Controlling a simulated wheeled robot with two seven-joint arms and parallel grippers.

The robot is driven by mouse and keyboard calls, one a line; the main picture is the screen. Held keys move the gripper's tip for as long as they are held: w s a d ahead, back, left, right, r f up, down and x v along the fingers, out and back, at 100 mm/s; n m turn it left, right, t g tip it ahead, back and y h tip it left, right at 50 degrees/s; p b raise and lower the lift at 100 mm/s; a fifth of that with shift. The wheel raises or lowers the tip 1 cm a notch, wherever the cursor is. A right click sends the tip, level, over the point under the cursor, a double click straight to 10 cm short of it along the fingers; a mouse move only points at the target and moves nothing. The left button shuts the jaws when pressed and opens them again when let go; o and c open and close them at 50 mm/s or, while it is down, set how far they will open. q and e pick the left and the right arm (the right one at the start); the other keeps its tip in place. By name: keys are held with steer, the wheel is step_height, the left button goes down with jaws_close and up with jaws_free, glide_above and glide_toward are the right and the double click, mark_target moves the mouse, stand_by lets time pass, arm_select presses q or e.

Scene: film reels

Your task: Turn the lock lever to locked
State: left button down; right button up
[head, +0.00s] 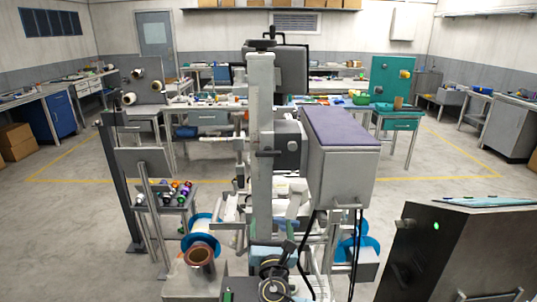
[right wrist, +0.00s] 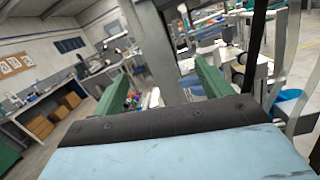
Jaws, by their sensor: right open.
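A tall grey machine column (head: 261,110) stands in the middle of the head view. A short dark lever (head: 267,153) sticks out sideways from it, beside a grey block with a dark knob (head: 292,146). I cannot tell for sure whether this is the lock lever or which position it is in. My right gripper (head: 266,248) is low in front of the column, below the dark lever and apart from it. In the right wrist view its two green fingers (right wrist: 163,84) are spread with nothing held between them. My left gripper is not in view.
A grey cabinet with a purple top (head: 342,134) juts out right of the column. Blue reels (head: 204,228) and a copper-coloured roll (head: 200,254) stand low left. Dark cables hang right of the gripper. A dark box with a green light (head: 435,226) fills the lower right.

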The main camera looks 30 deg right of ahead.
mark_target(268, 156)
step_height(268, 156, up, 10)
steer(key=n+t+h, duration=0.2)
steer(key=shift+m, duration=0.3)
steer(key=p+x, duration=0.1)
steer(key=x, duration=1.1)
steer(key=shift+w+a+p, duration=0.1)
steer(key=shift+w+p, duration=0.25)
steer(key=shift+p, duration=0.05)
steer(key=c, duration=0.7)
